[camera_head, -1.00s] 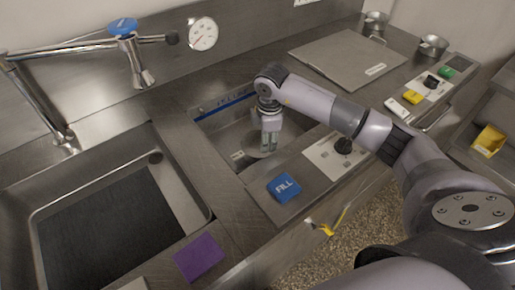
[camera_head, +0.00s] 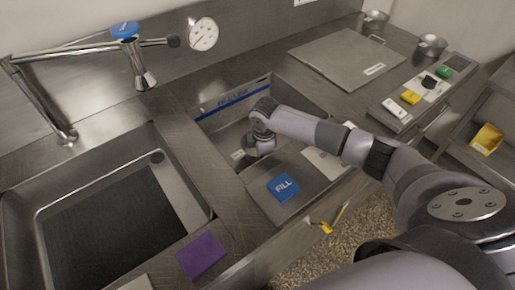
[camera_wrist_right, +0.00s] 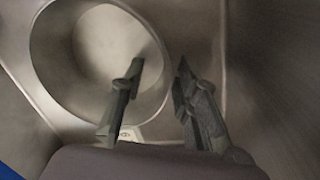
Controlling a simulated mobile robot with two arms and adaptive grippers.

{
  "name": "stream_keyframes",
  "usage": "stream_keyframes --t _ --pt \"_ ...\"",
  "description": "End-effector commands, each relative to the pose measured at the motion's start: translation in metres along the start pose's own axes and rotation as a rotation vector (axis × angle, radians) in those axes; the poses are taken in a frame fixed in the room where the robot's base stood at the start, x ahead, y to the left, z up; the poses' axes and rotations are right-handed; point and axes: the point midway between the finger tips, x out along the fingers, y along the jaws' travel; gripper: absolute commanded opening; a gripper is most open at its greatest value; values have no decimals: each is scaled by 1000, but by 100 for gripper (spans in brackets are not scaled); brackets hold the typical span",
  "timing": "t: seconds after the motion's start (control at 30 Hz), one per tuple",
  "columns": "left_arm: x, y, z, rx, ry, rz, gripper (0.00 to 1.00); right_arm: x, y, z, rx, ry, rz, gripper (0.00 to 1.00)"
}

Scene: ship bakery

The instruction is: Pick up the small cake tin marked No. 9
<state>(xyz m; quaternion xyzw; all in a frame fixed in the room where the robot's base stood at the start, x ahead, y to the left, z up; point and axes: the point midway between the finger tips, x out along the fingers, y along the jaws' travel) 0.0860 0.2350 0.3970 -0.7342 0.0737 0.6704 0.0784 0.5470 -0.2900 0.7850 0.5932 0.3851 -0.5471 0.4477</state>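A round metal tin (camera_wrist_right: 57,62) stands in the basin, seen from above in the right wrist view; it looks empty. I cannot read a No. 9 on it. My right gripper (camera_wrist_right: 158,72) is open, with the left finger over the tin's inside and the right finger outside its right wall. The tin's wall lies between the fingers, with no clear contact. A small pale label (camera_wrist_right: 130,133) shows below the left finger, its text unreadable. In the head view my right wrist reaches into the basin and hides the fingers and most of the tin. My left gripper is not in view.
The basin (camera_head: 215,118) has a blue fill line on its back wall. A blue FILL block (camera_head: 283,187) and a purple pad (camera_head: 201,254) lie on the steel counter. A flat lid (camera_head: 345,57) and two small pots (camera_head: 432,46) are at the back right. A larger sink is left.

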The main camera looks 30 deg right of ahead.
Motion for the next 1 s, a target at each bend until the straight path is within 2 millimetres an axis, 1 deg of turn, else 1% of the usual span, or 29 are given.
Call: stream_keyframes --t 0.03,0.07,0.47,1.0 --pt "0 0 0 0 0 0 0 0 0 0 0 0 0 28" --pt "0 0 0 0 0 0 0 0 0 0 0 0 0 26" --pt "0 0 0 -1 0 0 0 0 0 0 0 0 0 0" --pt "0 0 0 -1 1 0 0 0 -1 0 0 -1 -3 0"
